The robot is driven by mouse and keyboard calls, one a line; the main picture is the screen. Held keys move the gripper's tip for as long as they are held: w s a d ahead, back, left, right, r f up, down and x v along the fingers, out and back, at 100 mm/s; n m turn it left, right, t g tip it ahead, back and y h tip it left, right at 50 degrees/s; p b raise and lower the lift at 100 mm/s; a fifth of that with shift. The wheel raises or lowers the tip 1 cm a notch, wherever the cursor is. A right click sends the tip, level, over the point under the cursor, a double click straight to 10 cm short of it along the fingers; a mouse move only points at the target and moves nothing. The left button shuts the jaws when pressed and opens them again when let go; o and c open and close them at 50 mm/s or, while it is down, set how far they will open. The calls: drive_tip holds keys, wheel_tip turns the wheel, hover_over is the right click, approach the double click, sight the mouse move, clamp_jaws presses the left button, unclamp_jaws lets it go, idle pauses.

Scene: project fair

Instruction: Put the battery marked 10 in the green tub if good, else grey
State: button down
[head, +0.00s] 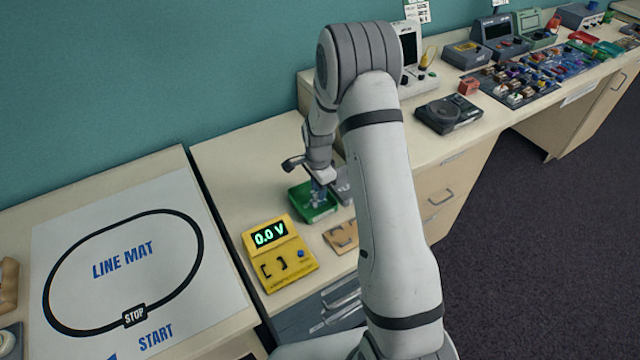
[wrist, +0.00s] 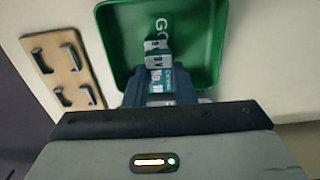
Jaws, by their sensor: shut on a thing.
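My gripper (head: 319,186) points down at the green tub (head: 302,212), shut on a battery. In the wrist view the battery (wrist: 161,82) has a teal label with small white print, too blurred to read for certain. It shows against the inside of the green tub (wrist: 120,40); I cannot tell whether it touches the floor. A grey tub (head: 342,184) stands just right of the green one, partly hidden by my arm. The yellow tester (head: 287,276) in front reads 0.0 V, its cradle empty.
A wooden holder (head: 340,237) with metal clips, empty in the wrist view (wrist: 45,53), lies right of the tester. The line mat (head: 125,265) covers the table at left. Devices and small parts crowd the bench at the back right.

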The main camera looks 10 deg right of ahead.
drive_tip(key=c, duration=1.1)
unclamp_jaws()
wheel_tip(320, 180, up, 7)
drive_tip(key=shift+r+b, duration=0.1)
drive_tip(key=shift+b, duration=0.35)
drive_tip(key=shift+r, duration=0.25)
drive_tip(key=shift+s+r, duration=0.1)
drive_tip(key=shift+r, duration=0.2)
drive_tip(key=s+r+n+t, duration=0.1)
drive_tip(key=s+r+n, duration=0.3)
drive_tip(key=s, duration=0.5)
drive_tip(key=s+r+n+t, duration=0.1)
drive_tip(key=s+r+n, duration=0.4)
drive_tip(key=s+r, duration=0.3)
drive_tip(key=s+r+n, duration=0.5)
drive_tip(key=s+r, duration=0.1)
drive_tip(key=s, duration=0.5)
drive_tip(key=shift+s+d+r+t, duration=0.25)
drive_tip(key=shift+d+r+t, duration=0.05)
drive_tip(key=shift+r+t, duration=0.1)
